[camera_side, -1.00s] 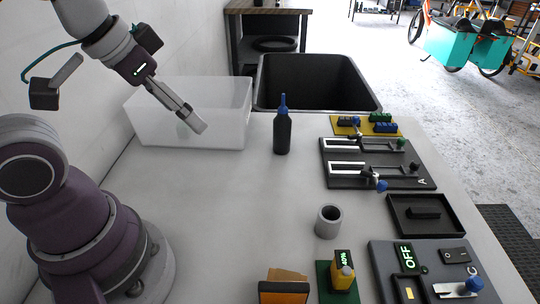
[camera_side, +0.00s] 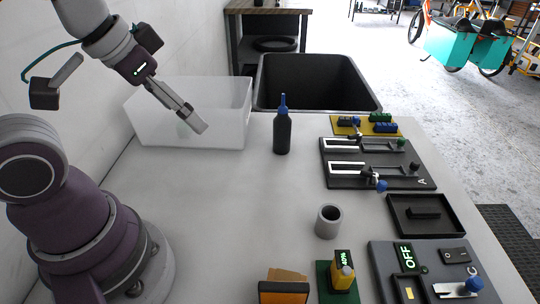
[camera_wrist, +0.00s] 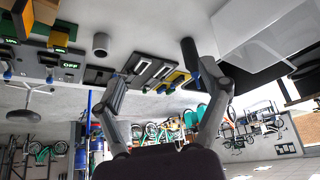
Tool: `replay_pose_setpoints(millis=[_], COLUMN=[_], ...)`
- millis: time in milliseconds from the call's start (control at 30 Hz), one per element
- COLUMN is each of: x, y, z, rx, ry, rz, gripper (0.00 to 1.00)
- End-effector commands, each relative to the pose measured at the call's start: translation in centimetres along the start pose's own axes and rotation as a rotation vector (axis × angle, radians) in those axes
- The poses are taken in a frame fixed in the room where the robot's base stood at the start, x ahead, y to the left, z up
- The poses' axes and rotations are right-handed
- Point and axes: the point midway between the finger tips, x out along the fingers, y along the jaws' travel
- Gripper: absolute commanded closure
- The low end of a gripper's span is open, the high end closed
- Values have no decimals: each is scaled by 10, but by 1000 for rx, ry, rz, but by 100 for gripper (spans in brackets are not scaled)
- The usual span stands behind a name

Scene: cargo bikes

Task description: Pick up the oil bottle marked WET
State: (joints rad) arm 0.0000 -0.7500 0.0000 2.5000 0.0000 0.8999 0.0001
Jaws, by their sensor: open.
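A dark bottle with a blue nozzle (camera_side: 282,134) stands upright on the light table, in the middle of the side view. No WET marking can be read on it. In the wrist view, which looks upside down, the bottle (camera_wrist: 189,49) shows near the right finger. My gripper (camera_side: 198,124) hangs to the left of the bottle in the side view, in front of or over the translucent bin, clearly apart from the bottle. In the wrist view its two fingers (camera_wrist: 168,84) are spread wide with nothing between them.
A translucent bin (camera_side: 228,103) stands at the back left, and a black tub (camera_side: 320,82) is behind the table. A grey cup (camera_side: 328,222), a slotted black panel (camera_side: 378,163), a black tray (camera_side: 428,216) and a switch panel (camera_side: 425,272) line the right. The table's middle is clear.

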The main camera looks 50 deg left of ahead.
Motion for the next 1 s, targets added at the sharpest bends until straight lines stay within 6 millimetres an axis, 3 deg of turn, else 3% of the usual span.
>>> replay_pose_setpoints(millis=[167, 267, 333, 500, 600, 700, 800, 1000], x=[0, 5, 15, 67, 103, 130, 145, 183], y=[0, -3, -8, -25, -35, -43, -47, -49], z=[-4, -25, -52, -112, -132, -142, -145, -142], rx=[-1, -9, -19, -44, -58, -69, -75, -76], ry=[-2, -20, -36, -73, -88, -96, -99, -102], rz=[-1, -9, -17, -30, -33, -35, -35, -35], gripper=[25, 25, 25, 25, 25, 25, 25, 25])
